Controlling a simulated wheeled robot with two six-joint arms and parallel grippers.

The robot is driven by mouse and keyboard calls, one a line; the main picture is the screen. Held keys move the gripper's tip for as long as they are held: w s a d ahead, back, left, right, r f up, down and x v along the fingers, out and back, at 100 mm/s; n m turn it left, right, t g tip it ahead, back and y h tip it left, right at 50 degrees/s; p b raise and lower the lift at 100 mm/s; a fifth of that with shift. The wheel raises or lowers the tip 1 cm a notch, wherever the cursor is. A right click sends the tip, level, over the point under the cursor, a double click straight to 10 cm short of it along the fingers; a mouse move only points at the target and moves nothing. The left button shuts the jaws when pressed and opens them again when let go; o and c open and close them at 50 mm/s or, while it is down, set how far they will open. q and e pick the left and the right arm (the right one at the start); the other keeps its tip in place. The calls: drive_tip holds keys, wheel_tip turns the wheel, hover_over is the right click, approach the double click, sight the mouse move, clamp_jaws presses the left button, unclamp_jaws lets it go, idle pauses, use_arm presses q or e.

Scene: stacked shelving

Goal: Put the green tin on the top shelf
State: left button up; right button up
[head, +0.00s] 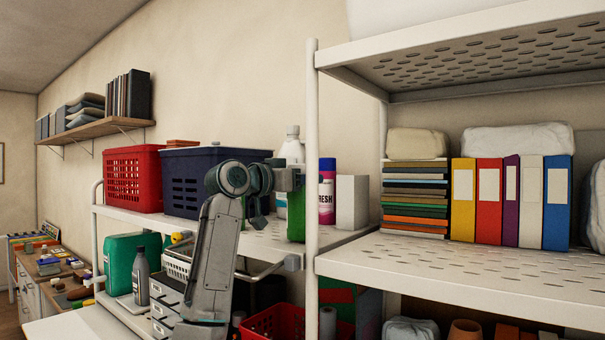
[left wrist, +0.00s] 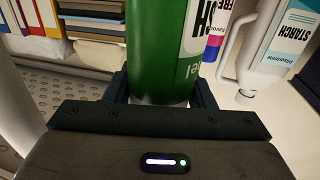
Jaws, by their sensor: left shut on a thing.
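The green tin (left wrist: 155,50) fills the middle of the left wrist view, between the two fingers of my left gripper (left wrist: 163,90), which is shut on it. In the head view a green strip of the tin (head: 296,222) shows beside my left gripper (head: 288,180), just left of the white shelf post. The tin is level with the top shelf (head: 255,240) of the left unit; I cannot tell whether it touches that shelf. My right gripper is not in view.
Behind the tin stand a white starch bottle (left wrist: 265,45), a pink-and-blue spray can (head: 327,192) and a white box (head: 352,202). A navy basket (head: 190,180) and red basket (head: 133,178) stand left. The white post (head: 312,150) is close. The right unit's middle shelf (head: 460,265) has bare room in front of the binders.

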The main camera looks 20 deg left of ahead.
use_arm(q)
drive_tip(key=shift+f, duration=0.35)
drive_tip(key=o, duration=1.2)
drive_tip(key=shift+c, duration=0.2)
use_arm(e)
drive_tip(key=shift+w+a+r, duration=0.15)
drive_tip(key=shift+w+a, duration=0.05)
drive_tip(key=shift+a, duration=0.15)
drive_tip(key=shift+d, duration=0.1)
use_arm(q)
drive_tip(key=b+v, duration=0.8)
drive_tip(key=v, duration=0.4)
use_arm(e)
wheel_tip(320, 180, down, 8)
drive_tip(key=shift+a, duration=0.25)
